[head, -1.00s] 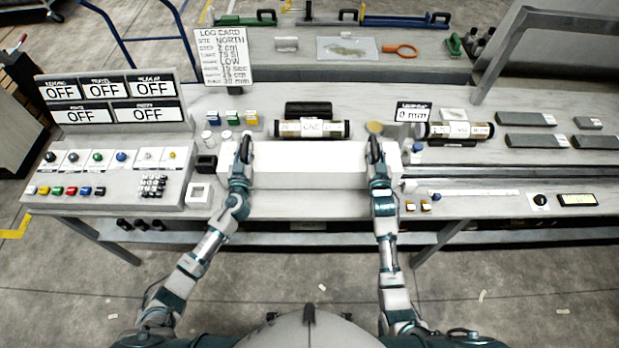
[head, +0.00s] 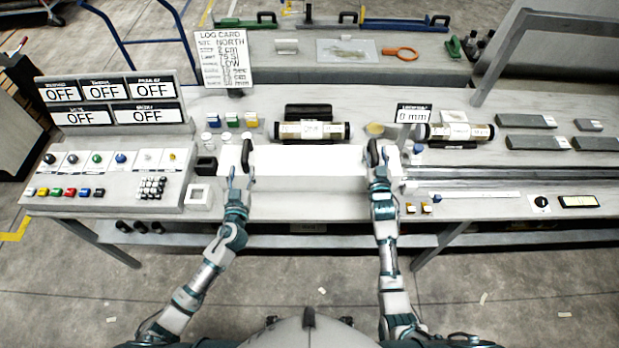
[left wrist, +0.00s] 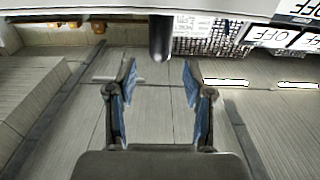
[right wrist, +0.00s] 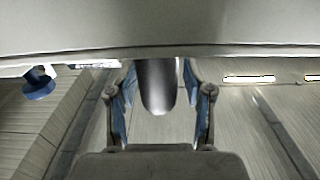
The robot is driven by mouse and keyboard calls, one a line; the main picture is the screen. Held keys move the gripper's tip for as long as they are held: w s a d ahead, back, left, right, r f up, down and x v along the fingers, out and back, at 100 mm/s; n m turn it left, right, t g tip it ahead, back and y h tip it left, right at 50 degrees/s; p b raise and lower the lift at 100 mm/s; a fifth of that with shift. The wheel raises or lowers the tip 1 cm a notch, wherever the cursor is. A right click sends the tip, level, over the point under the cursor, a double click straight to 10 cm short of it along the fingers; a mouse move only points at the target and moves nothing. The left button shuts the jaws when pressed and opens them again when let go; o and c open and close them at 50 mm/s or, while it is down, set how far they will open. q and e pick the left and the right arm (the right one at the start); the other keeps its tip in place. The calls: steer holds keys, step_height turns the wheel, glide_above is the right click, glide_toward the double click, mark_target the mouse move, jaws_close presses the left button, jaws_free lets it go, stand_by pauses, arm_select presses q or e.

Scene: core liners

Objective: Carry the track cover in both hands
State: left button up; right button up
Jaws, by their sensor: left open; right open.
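The track cover (head: 310,161) is a long white box lying on the bench, with a black upright handle at each end. My left gripper (head: 241,174) is open and empty, just on the near side of the left handle (head: 246,152). In the left wrist view that handle (left wrist: 160,38) stands beyond the open fingertips (left wrist: 158,70). My right gripper (head: 379,170) is open at the right handle (head: 374,152). In the right wrist view the handle (right wrist: 156,90) reaches between the parted fingers (right wrist: 157,80), which do not close on it.
A control panel (head: 110,172) stands left of the cover. Behind the cover is a dark core tube (head: 312,131) with a label, and another tube (head: 455,132) lies to the right. A rail (head: 510,184) runs right of the cover.

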steer(key=shift+s+f, duration=0.1)
steer(key=shift+s, duration=0.05)
arm_select(q)
steer(key=s, duration=0.4)
arm_select(e)
steer(key=s, duration=1.1)
steer(key=shift+s, duration=0.35)
